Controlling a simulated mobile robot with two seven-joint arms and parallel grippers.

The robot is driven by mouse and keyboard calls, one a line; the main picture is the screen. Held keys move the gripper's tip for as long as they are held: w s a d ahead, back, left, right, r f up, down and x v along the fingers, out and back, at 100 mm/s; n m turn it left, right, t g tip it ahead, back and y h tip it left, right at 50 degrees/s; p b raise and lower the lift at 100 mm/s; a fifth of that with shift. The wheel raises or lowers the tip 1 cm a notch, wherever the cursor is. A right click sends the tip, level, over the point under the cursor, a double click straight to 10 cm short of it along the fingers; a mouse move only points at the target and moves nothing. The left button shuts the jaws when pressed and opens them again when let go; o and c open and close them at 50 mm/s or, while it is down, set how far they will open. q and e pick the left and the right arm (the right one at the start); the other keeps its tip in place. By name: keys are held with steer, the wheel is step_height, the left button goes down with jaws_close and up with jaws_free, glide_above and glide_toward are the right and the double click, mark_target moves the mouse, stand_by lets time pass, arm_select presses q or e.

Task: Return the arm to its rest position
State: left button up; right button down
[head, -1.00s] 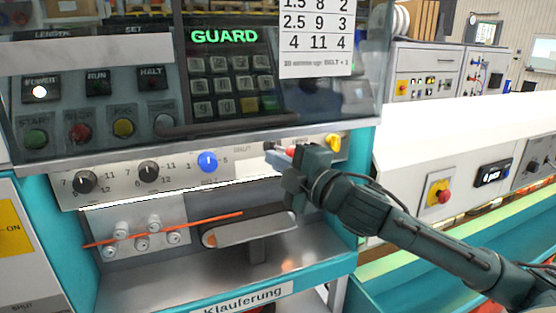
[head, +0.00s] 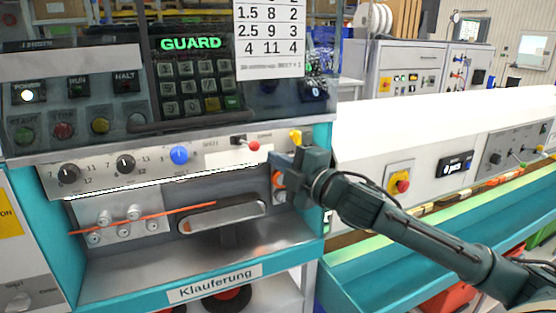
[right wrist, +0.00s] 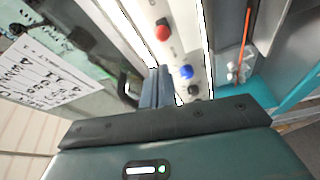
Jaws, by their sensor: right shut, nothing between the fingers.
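My right gripper (head: 277,163) is shut and empty. In the head view it stands in front of the right end of the machine's control strip, just right of a red-tipped lever (head: 253,145) and below a yellow knob (head: 295,136). I cannot tell its exact distance from the strip. In the right wrist view its closed fingers (right wrist: 156,88) point toward the strip, with the red knob (right wrist: 162,31) and blue knob (right wrist: 186,72) beyond them. My right arm reaches in from the lower right. My left gripper is not in view.
The machine's strip carries black dials (head: 68,173) and a blue dial (head: 179,155). A lit GUARD display (head: 190,43) is above. An orange cable (head: 140,219) runs past rollers below, beside a metal-rimmed belt (head: 230,211). A white counter with a red stop button (head: 401,185) stands right.

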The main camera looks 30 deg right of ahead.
steer(key=shift+s+d, duration=0.15)
steer(key=shift+d, duration=0.1)
stand_by(0.4)
steer(key=s+a+f+m+g, duration=0.1)
steer(key=s+a+f+m, duration=0.1)
steer(key=f, duration=0.6)
steer(key=s+a+f+m+g, duration=0.2)
steer(key=s+a+f+m, duration=0.1)
steer(key=f, duration=0.4)
steer(key=s+a+f+m+g, duration=0.1)
steer(key=s+a+f+m, duration=0.1)
steer(key=f, duration=0.6)
steer(key=s+a+f+m+g+h, duration=0.1)
steer(key=s+f+m, duration=0.3)
steer(key=s+f, duration=0.5)
steer(key=s+a+f+m+g, duration=0.3)
steer(key=s+a+f+m, duration=0.1)
steer(key=s+f, duration=0.5)
steer(key=shift+s+m+h, duration=0.4)
steer(key=shift+m, duration=0.3)
